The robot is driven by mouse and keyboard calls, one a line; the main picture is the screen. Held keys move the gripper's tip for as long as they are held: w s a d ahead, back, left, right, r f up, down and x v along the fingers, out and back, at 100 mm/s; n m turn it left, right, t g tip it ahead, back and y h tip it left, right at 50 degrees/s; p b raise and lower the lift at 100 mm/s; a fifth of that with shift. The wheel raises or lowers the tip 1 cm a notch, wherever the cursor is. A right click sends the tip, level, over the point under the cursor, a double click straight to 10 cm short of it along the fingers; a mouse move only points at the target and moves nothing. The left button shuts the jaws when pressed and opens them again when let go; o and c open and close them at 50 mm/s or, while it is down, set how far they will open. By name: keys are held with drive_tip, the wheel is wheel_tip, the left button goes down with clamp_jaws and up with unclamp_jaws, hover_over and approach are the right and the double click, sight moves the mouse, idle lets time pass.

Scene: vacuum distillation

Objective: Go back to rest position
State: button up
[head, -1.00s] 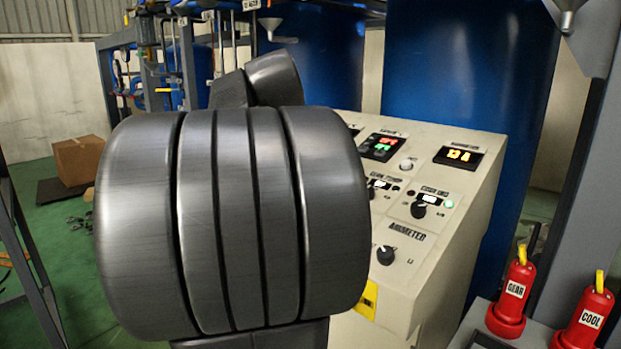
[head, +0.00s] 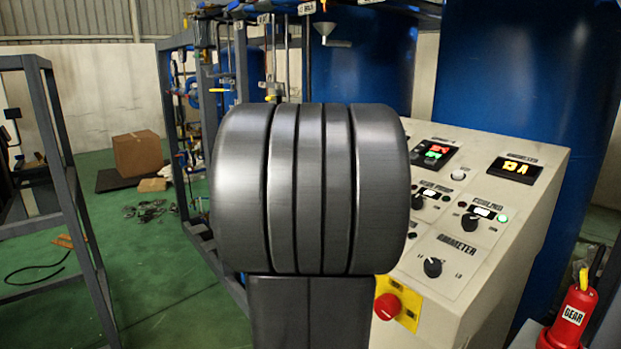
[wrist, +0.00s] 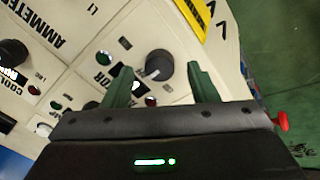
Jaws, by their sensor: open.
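My gripper (wrist: 162,85) shows in the wrist view with its two green fingers apart and nothing between them. Past the fingers lies the cream control panel (wrist: 90,25), with a black knob (wrist: 159,65) seen between the fingertips; I cannot tell how close they are to it. In the head view my own grey arm links fill the middle and hide the gripper and the left part of the control panel (head: 476,240).
A red emergency button (head: 388,306) on a yellow plate sits low on the panel. A grey metal frame (head: 75,200) stands at left. Green floor (head: 150,280) is open between the frame and panel. Blue tanks (head: 525,80) rise behind.

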drive_tip(key=shift+x, duration=0.9)
drive_tip(key=v, duration=1.4)
drive_tip(key=x, duration=1.3)
drive_tip(key=shift+d+f, duration=0.15)
drive_tip(key=shift+f, duration=0.15)
drive_tip(key=shift+w+f, duration=0.2)
drive_tip(key=shift+f, duration=0.1)
drive_tip(key=m+b, duration=0.3)
drive_tip(key=m, duration=0.3)
drive_tip(key=m+b, duration=0.3)
drive_tip(key=m, duration=0.3)
drive_tip(key=v, duration=0.9)
drive_tip(key=shift+w, duration=0.15)
